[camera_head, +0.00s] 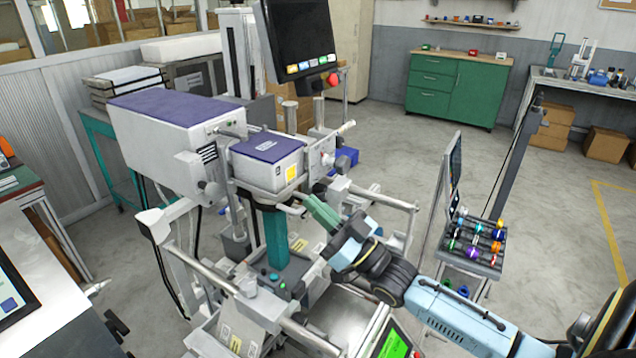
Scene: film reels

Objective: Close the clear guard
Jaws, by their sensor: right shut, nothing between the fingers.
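The machine stands at the centre left, with a white housing (165,135) under a purple lid and a smaller purple-topped head (268,160) on a teal column (276,235). I cannot clearly make out the clear guard's pane; pale metal rails and bars (205,262) surround the work area. My right arm comes in from the lower right. Its gripper (312,203) is shut and empty, at the machine's front right, just below and right of the purple-topped head. I cannot tell whether it touches a bar there. My left gripper is not in view.
A dark monitor (300,38) with a red button hangs above the machine. A rack of coloured spools (474,243) stands to the right, close to my right arm. A green cabinet (458,88) is at the back. Open floor (560,200) lies at the right.

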